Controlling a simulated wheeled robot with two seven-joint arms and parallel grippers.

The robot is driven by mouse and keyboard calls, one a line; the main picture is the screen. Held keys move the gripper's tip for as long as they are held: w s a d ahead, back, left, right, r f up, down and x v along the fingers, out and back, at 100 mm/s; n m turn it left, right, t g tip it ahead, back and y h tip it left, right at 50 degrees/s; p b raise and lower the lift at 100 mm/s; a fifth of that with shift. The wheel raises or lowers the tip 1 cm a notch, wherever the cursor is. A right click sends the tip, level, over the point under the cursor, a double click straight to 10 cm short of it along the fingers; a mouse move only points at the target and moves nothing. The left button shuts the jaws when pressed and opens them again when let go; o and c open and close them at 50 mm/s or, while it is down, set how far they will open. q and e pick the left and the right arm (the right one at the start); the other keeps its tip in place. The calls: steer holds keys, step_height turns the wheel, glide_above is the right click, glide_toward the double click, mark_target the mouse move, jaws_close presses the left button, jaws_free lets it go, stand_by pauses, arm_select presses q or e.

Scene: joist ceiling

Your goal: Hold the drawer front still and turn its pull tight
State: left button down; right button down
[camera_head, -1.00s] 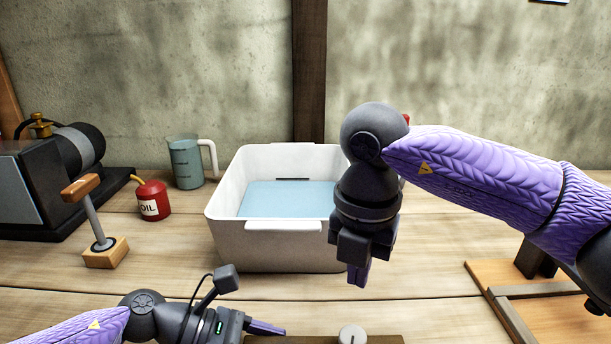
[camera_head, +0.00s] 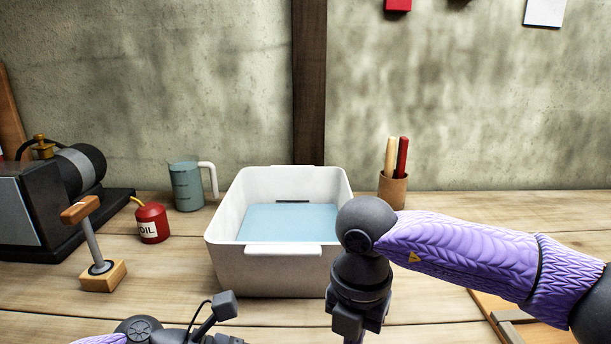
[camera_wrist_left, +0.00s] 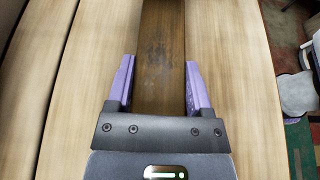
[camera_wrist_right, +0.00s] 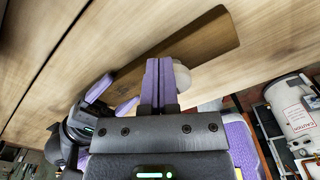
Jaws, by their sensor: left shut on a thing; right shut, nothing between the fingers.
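In the right wrist view the drawer front (camera_wrist_right: 205,45) shows beyond my right gripper (camera_wrist_right: 161,66), whose fingers are together and empty. The pull, a pale round knob (camera_wrist_right: 207,77), is just right of those fingertips and partly hidden by them; I cannot tell whether they touch. In the head view the board and pull are out of frame below.
A white bin (camera_head: 275,270) with a blue bottom stands behind my grippers. A small upright tool (camera_head: 97,255), a red oil can (camera_head: 151,223), a measuring jug (camera_head: 187,187) and a dark machine (camera_head: 55,185) are left. A pen cup (camera_head: 392,190) stands behind my right arm.

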steer(key=shift+s, duration=0.3)
steer(key=shift+d, duration=0.3)
stand_by(0.3)
steer(key=shift+s+d, duration=0.5)
steer(key=shift+d, duration=0.05)
stand_by(0.3)
